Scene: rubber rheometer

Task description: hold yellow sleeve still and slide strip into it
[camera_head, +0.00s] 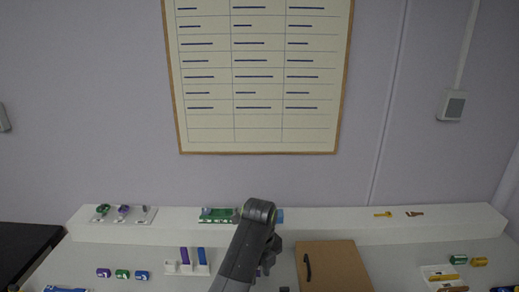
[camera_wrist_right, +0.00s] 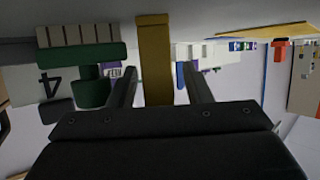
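A long yellow piece (camera_wrist_right: 155,60), which looks like the yellow sleeve, stands between the two fingers of my right gripper (camera_wrist_right: 158,85) in the right wrist view. Narrow gaps show on both sides of it, so the fingers look open around it. My right gripper does not show clearly in the head view. My left gripper (camera_head: 269,262) is at the bottom centre of the head view, pointing down over the table; its fingertips are mostly hidden by the arm. I cannot make out the strip with certainty. A yellow piece (camera_head: 440,276) lies on a white holder at the lower right.
A green part (camera_wrist_right: 80,58) with a dark block stands close to the right gripper. A brown board with a black handle (camera_head: 335,268) lies right of the left gripper. A white holder with purple and blue uprights (camera_head: 187,268) stands left. A white ledge (camera_head: 330,226) runs along the back.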

